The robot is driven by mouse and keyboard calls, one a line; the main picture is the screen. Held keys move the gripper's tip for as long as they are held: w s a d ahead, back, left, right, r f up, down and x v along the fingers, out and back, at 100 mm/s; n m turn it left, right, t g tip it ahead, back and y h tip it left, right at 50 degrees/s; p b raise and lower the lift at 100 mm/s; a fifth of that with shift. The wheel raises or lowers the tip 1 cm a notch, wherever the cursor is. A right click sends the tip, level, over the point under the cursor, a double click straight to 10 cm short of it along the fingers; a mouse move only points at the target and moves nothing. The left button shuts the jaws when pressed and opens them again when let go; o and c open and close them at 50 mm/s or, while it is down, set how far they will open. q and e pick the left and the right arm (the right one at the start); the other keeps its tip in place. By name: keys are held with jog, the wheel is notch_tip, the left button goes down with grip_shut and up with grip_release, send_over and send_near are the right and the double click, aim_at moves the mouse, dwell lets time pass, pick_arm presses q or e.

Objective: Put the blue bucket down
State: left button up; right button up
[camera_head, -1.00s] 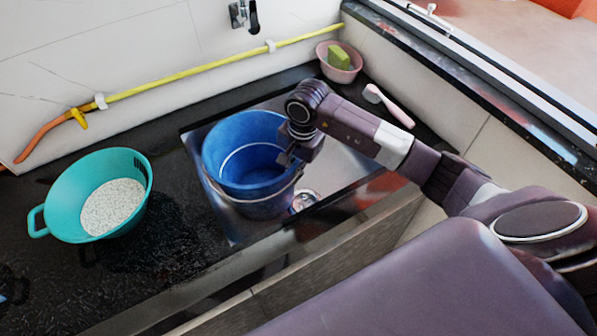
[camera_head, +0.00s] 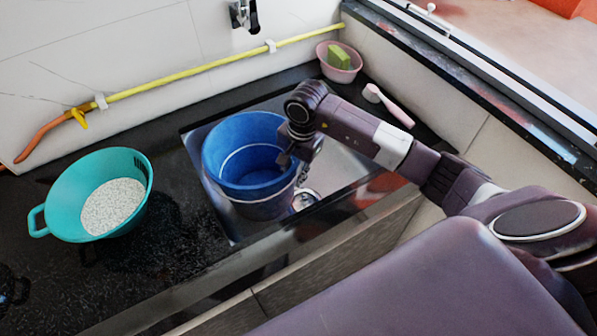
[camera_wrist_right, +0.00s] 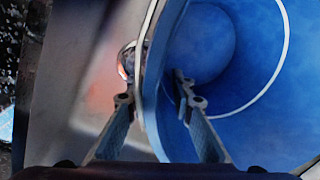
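The blue bucket (camera_head: 223,168) stands upright in the metal sink (camera_head: 340,167), left of the drain. My right gripper (camera_head: 294,166) is at the right side of the bucket's rim. In the right wrist view my right gripper (camera_wrist_right: 152,92) has its fingers spread, one inside the bucket (camera_wrist_right: 245,120) and one outside. The rim runs between them with visible gaps. The bucket's underside is hidden. I cannot clearly make out my left gripper.
A teal colander (camera_head: 62,200) with white grains stands on the dark counter at left. A pink bowl (camera_head: 338,74) with a green sponge (camera_head: 339,56) and a brush (camera_head: 390,104) are at the back right. A dark, cut-off thing (camera_head: 10,287) is at the left edge.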

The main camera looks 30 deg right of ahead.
notch_tip(320, 180, up, 12)
jog(key=s+d+b, duration=0.1)
jog(key=shift+b, duration=0.35)
jog(key=shift+d, duration=0.1)
